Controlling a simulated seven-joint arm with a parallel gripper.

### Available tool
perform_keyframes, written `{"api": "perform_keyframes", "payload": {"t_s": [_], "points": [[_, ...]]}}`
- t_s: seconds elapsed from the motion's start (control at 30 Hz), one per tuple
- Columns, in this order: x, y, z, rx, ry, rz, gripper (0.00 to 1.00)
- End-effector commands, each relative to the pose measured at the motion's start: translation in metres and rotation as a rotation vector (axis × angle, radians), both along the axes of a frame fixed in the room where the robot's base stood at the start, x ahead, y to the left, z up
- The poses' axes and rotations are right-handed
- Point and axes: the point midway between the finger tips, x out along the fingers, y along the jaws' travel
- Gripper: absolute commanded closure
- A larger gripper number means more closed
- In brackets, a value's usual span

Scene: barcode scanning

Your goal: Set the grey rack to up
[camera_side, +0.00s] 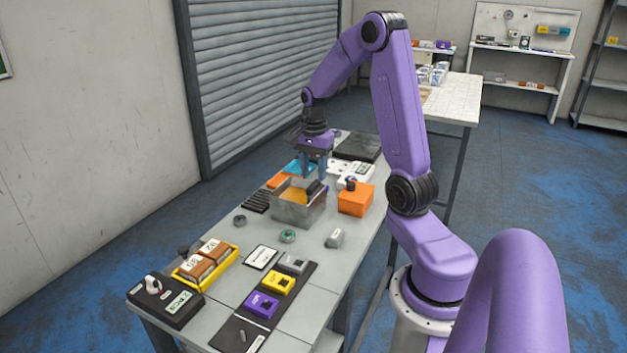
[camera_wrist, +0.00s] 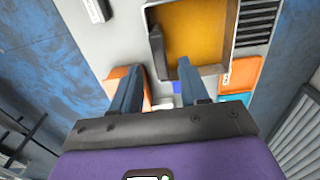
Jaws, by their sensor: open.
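A grey open-topped metal box (camera_side: 292,213) with a yellow-orange floor stands in the middle of the table; it is the best match for the grey rack. It also shows in the wrist view (camera_wrist: 233,30), with a dark bar (camera_wrist: 157,45) along its left side. In the side view a dark piece (camera_side: 315,189) shows at the box's right rear. My gripper (camera_side: 314,176) points down just above the box's rear edge. Whether the fingertips touch the box I cannot tell.
An orange block (camera_side: 355,201) stands right of the box, near a white device (camera_side: 353,172). A black ribbed piece (camera_side: 256,201) lies to its left. Round knobs, a yellow tray (camera_side: 232,258) and a black panel (camera_side: 268,317) with coloured blocks are nearer. Bare table surrounds the front knobs.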

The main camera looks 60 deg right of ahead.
Motion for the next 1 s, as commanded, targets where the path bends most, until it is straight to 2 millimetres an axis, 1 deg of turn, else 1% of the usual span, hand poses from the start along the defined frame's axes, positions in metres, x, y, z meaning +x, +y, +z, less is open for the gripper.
{"api": "perform_keyframes", "payload": {"t_s": [0.03, 0.1, 0.23, 0.4, 0.63, 0.67, 0.7, 0.77, 0.8, 0.93, 1.0], "points": [[-0.001, 0.001, -0.009, 0.003, 0.005, 0.000, 0.55], [-0.001, 0.000, -0.018, 0.002, 0.004, 0.000, 0.55], [-0.001, 0.000, -0.029, 0.001, 0.002, 0.000, 0.55], [0.000, 0.000, -0.035, 0.000, 0.001, 0.000, 0.55], [0.000, 0.000, -0.035, 0.000, 0.000, 0.000, 0.55], [0.000, 0.000, -0.035, 0.000, 0.000, 0.000, 0.65], [0.000, 0.000, -0.035, 0.000, 0.000, 0.000, 0.78], [0.000, 0.000, -0.035, 0.000, 0.000, 0.000, 0.98], [0.000, 0.000, -0.035, 0.000, 0.000, 0.000, 1.00], [0.000, 0.000, -0.034, 0.000, 0.000, 0.000, 1.00], [0.001, 0.000, -0.030, -0.001, -0.003, 0.000, 1.00]]}}
